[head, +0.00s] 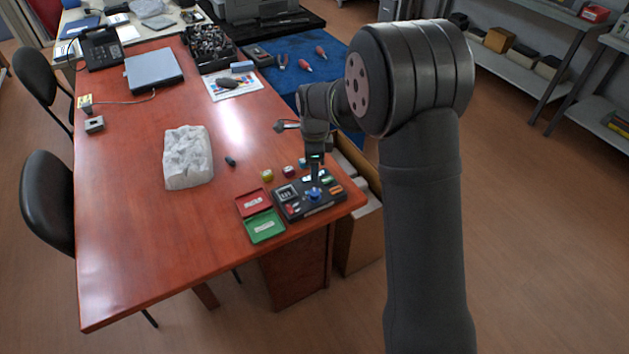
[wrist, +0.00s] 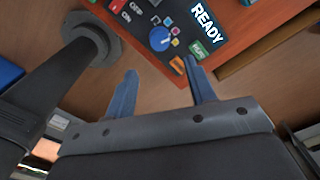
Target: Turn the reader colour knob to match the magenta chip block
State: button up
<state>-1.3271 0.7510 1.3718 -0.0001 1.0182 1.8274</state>
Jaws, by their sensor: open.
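The reader (head: 298,211) is a dark box near the right front corner of the red-brown table. Its blue knob (head: 314,194) shows in the head view, and larger in the wrist view (wrist: 159,38), with small coloured marks beside it. A lit READY display (wrist: 207,25) sits to the knob's right in the wrist view. My gripper (wrist: 160,74) is open and empty, its two blue fingers apart. In the head view it hangs over the reader's back part. Small blocks stand behind the reader: a yellow one (head: 267,175) and a pinkish one (head: 289,170), possibly the magenta chip block.
A red tray (head: 243,211) and a green tray (head: 278,236) lie left of the reader. A white crumpled block (head: 188,157) and a small dark object (head: 231,161) lie farther left. An open cardboard box (head: 372,222) stands beside the table's right edge. The table's front left is clear.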

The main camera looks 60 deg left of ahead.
notch_tip(320, 180, up, 7)
send_over(314, 192)
jog(key=shift+r, duration=0.1)
dwell(0.3)
notch_tip(314, 192, down, 18)
jog(key=shift+r, duration=0.2)
dwell(0.4)
jog(key=shift+r, duration=0.1)
